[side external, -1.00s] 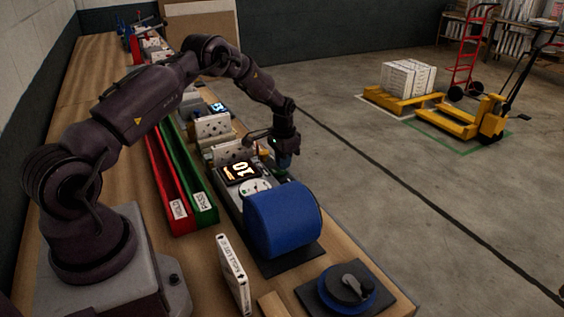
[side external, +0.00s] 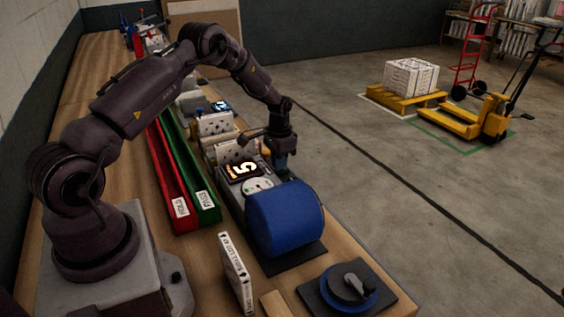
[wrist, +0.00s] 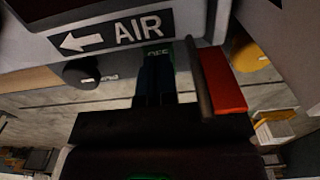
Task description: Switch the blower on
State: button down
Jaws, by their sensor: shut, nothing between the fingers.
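The blower is the blue drum-shaped unit (side external: 284,219) on a dark base, in the side view. The grey panel behind it has a lit display (side external: 242,169) that reads 5 and a round white gauge (side external: 257,185). My gripper (side external: 281,171) points down at the far edge of this panel, with its fingers shut and empty. In the wrist view my fingers (wrist: 155,80) are close to a green label (wrist: 158,54), partly hidden, that seems to read OFF. A red piece (wrist: 224,80) with a dark bar (wrist: 197,80) is just right of them. Contact cannot be told.
In the wrist view an AIR sign with an arrow (wrist: 112,33) and a black knob (wrist: 82,73) are close by. Red (side external: 177,200) and green (side external: 205,205) bins lie left of the panel. A boxed filter (side external: 236,272) and a dark rotary plate (side external: 347,287) are at the near end.

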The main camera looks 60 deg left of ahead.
notch_tip(320, 180, up, 14)
jog(key=shift+w+f, duration=0.15)
jog(key=shift+w, duration=0.15)
